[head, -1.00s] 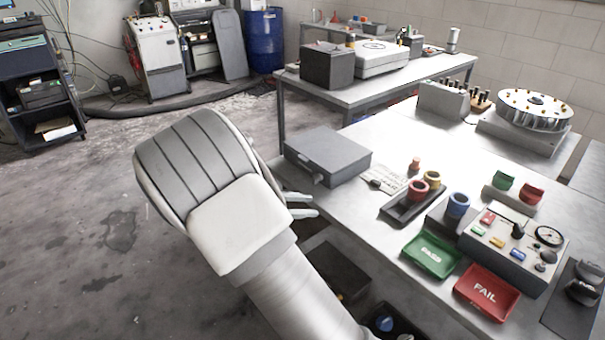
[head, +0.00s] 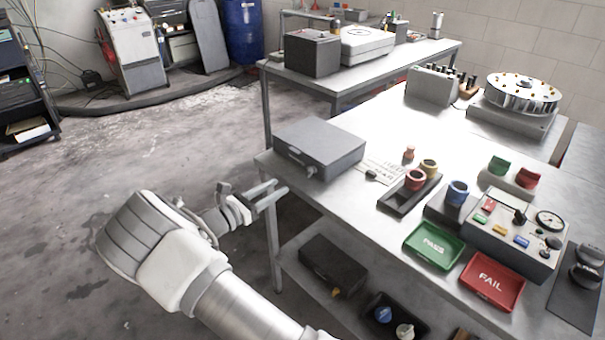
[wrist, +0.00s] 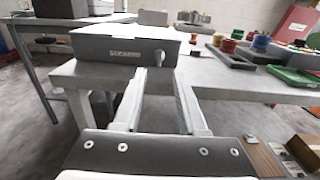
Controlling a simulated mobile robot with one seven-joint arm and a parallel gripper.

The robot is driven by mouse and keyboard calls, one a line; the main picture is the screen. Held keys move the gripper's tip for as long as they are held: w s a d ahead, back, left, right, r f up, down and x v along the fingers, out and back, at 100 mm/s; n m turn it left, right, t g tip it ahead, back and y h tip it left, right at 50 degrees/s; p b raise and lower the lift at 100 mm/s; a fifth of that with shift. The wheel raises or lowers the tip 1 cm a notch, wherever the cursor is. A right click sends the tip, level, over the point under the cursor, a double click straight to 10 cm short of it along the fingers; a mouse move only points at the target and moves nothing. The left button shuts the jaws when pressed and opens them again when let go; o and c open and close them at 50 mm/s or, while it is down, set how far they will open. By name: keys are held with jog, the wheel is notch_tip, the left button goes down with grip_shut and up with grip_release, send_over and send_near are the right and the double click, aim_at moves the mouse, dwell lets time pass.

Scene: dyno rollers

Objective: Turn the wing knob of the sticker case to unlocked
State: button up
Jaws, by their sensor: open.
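The sticker case (head: 320,146) is a flat grey box at the near left corner of the workbench. Its wing knob (head: 310,171) is a small light piece on the front face. In the wrist view the case (wrist: 112,47) has a label on its front, and the knob (wrist: 159,57) sits right of that label. The knob's exact angle is too small to tell. My gripper (head: 275,190) is open and empty, short of the bench edge and apart from the case. In the wrist view its two fingers (wrist: 158,100) point toward the case front, with the knob between their lines.
The workbench (head: 345,205) holds a dark tray (head: 408,197) with rings, a green PASS tray (head: 434,246), a red FAIL tray (head: 492,281) and a control box (head: 515,240). A lower shelf bears a black box (head: 333,264). The floor left of the bench is clear.

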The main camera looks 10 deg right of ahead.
aim_at(307, 170)
jog(key=b+x, duration=0.1)
jog(key=x, duration=0.9)
jog(key=shift+w+d, duration=0.15)
jog(key=shift+d, duration=0.1)
grip_shut()
